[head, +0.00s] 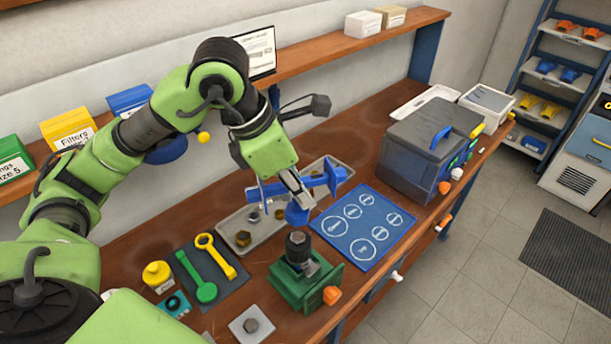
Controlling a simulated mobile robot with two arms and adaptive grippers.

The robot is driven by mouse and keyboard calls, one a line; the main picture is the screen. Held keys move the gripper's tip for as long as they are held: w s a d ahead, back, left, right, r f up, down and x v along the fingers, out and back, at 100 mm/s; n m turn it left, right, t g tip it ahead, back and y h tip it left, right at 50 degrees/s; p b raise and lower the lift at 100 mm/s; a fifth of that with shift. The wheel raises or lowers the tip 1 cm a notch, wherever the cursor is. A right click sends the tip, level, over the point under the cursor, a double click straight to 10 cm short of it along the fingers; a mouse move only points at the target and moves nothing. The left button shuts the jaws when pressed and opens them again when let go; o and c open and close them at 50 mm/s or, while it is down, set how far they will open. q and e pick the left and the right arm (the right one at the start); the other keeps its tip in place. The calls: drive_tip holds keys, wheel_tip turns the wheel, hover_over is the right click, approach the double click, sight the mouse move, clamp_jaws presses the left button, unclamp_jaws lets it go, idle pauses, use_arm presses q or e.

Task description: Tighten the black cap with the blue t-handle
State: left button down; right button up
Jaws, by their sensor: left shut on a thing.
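The black cap (298,241) sits upright on top of a green block fixture (305,288) with an orange knob at the front of the bench. The blue t-handle (333,177) is above the cap. Its crossbar runs left to right and its round blue socket (297,213) points down, with what looks like a small gap to the cap. My left gripper (297,191) is shut on the t-handle near its middle and hides part of it. My right gripper is not in view.
A blue mat (363,226) with white circles lies right of the fixture. A grey tray (232,219) with nuts is behind. Green and yellow wrenches lie on a dark mat (196,262) to the left. A grey box (424,150) with a blue handle stands at the right.

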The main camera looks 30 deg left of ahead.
sight(299, 209)
use_arm(q)
drive_tip(key=shift+r, duration=0.1)
drive_tip(key=shift+s+a+f+b, duration=0.1)
drive_tip(key=shift+s+f+b, duration=0.05)
drive_tip(key=shift+f+b, duration=0.45)
wheel_tip(299, 209, down, 3)
drive_tip(key=shift+f+b, duration=0.15)
drive_tip(key=shift+b, duration=0.8)
drive_tip(key=shift+f+b, duration=0.55)
drive_tip(key=shift+b, duration=0.05)
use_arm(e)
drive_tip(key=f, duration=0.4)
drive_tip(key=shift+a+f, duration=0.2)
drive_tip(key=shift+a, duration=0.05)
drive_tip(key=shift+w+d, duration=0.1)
use_arm(q)
drive_tip(key=shift+b, duration=0.5)
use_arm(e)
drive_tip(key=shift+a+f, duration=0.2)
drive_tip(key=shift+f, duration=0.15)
use_arm(q)
drive_tip(key=shift+f+b, duration=0.8)
drive_tip(key=shift+b, duration=0.4)
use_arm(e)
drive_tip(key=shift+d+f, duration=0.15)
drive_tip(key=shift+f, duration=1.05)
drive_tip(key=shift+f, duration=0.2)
